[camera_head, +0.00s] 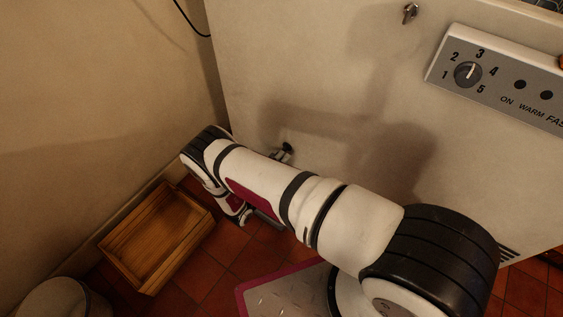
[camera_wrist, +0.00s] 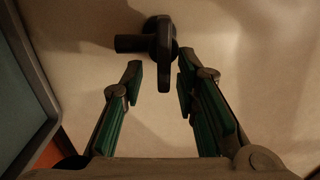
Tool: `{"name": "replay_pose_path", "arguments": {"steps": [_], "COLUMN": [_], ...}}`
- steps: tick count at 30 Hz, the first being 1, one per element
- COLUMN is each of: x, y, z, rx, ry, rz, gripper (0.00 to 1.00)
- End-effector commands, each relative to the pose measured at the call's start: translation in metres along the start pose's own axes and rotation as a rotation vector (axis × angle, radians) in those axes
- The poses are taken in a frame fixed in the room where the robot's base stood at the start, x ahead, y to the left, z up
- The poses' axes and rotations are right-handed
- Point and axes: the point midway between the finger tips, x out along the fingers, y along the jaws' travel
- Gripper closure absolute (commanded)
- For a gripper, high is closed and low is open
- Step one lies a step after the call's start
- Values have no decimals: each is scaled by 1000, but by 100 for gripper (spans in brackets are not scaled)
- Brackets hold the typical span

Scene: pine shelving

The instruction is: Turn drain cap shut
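The drain cap (camera_wrist: 163,50) is a black fitting with a wing-like handle and a short stub pointing left, on the pale front of the appliance in the wrist view. In the head view a small dark fitting (camera_head: 287,148) shows low on the appliance, just beyond my arm. My gripper (camera_wrist: 160,82) is open, its two fingers on either side of the lower end of the cap's handle. The left finger looks apart from it; whether the right one touches cannot be told. My gripper is mostly hidden behind my arm in the head view.
The pale appliance (camera_head: 300,70) carries a control panel (camera_head: 505,85) with a numbered knob (camera_head: 467,74) and a small metal tap (camera_head: 410,12). A wooden crate (camera_head: 150,240) lies on the red tiles by the left wall. A round bin (camera_head: 55,300) stands at lower left.

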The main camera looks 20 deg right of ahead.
Motion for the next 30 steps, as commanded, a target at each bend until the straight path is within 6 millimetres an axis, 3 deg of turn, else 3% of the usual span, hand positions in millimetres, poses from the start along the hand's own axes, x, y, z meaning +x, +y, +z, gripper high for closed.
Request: {"name": "replay_pose_path", "arguments": {"steps": [7,21,30], "x": [-10,-97,-120], "y": [-1,0,0], "z": [2,1,0], "rx": [2,1,0], "ry": [-2,-3,-1], "rz": [-2,0,0], "gripper": [72,72,72]}}
